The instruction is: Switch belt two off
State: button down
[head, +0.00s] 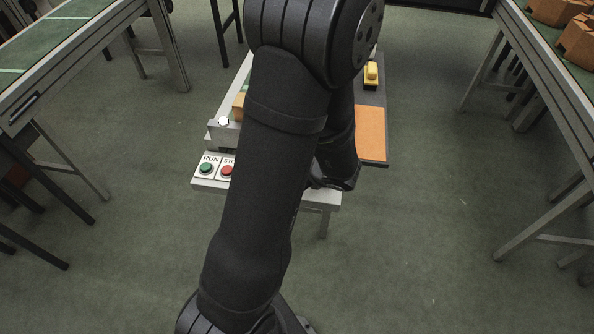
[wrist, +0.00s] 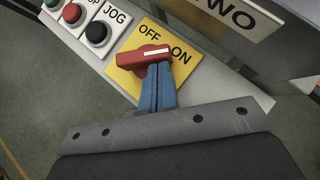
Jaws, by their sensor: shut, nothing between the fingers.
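In the wrist view a red rotary switch (wrist: 134,58) sits on a yellow plate (wrist: 125,77) lettered OFF and ON. The white stripe on its handle lies at the end towards ON. My gripper (wrist: 157,68) is shut, with its blue fingers together and nothing between them. The fingertips are right at the near side of the red handle; I cannot tell whether they touch it. In the head view my arm hides the switch and the fingers. A metal plate (wrist: 215,12) with large black letters, cut off by the frame, stands behind the switch.
Left of the switch are a black JOG button (wrist: 97,33), a red button (wrist: 73,14) and a green one. The head view shows the green RUN button (head: 206,168), a white lamp (head: 224,121), an orange pad (head: 372,134) and a yellow-black object (head: 371,75).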

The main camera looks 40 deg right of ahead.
jog(key=shift+w+d+n+y, duration=0.1)
jog(key=shift+d+n+y, duration=0.1)
jog(key=shift+n+y, duration=0.25)
jog(key=shift+w+d+n+y, duration=0.2)
jog(key=shift+n+y, duration=0.25)
jog(key=shift+n, duration=0.3)
jog(key=shift+w+d, duration=0.1)
jog(key=shift+d, duration=0.05)
jog(key=shift+w+d, duration=0.2)
jog(key=shift+w, duration=0.05)
jog(key=v, duration=1.7)
jog(key=shift+r, duration=0.35)
jog(key=shift+f, duration=0.1)
jog(key=a+f+m+h, duration=0.2)
jog(key=a+f+m, duration=0.1)
jog(key=a+f, duration=0.2)
jog(key=shift+s+f, duration=0.35)
